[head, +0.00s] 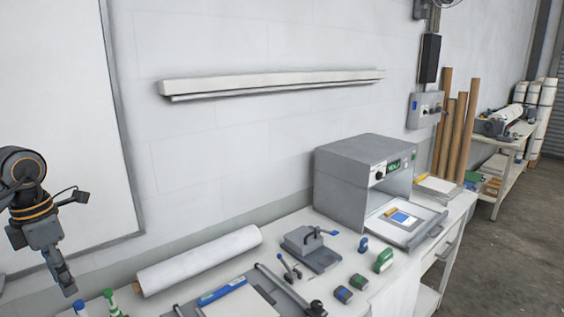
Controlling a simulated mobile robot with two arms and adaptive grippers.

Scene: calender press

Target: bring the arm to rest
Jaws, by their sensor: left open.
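My left arm comes in at the left edge of the head view, in front of the whiteboard. My left gripper (66,284) points down and is empty. It hangs apart from the bench (345,217), above its left end near two marker-like bottles. The jaws are open, though their gap is hard to see at this angle. My right gripper is not in view.
Green-capped (112,302) and blue-capped (79,306) items stand below the gripper. A white roll (200,260), a paper trimmer (285,291), a small lever press (312,248) and a grey press (345,180) with its tray out occupy the bench. Floor is clear at right.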

